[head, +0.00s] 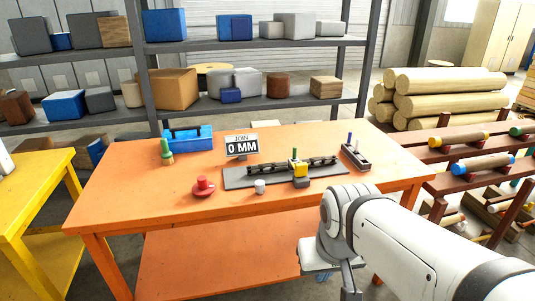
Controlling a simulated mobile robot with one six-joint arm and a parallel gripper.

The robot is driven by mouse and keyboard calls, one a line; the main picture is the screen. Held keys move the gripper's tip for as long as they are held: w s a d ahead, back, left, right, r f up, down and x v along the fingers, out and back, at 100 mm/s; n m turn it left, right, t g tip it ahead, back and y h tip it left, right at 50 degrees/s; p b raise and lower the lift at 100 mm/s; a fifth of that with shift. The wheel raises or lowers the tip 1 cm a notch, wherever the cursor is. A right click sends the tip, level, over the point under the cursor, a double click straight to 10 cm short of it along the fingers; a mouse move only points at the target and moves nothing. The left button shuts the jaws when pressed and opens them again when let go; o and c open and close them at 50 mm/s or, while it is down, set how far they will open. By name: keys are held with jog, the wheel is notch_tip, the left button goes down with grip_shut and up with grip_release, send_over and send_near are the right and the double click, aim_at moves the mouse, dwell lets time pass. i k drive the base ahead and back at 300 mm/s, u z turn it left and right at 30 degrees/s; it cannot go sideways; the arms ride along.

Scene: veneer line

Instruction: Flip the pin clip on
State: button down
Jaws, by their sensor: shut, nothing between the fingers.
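On the orange table (135,193), a flat grey plate (238,180) carries a long dark lacing strip (265,171). My arm comes in from the lower right. My gripper (348,284) shows only in part at the bottom edge, shut and empty, nearer than the table and well apart from the plate. Its fingertips cannot be made out.
A red knob (203,187), grey cylinder (260,186), green-topped tool (166,152), blue toolbox (188,140) and dark tray (355,158) stand around the plate. A yellow table (35,185) is left, roller racks (470,180) right, shelves (250,103) behind.

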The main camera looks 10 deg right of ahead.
aim_at(301, 168)
jog(key=u, duration=0.05)
jog(key=i, duration=1)
jog(key=u, duration=0.05)
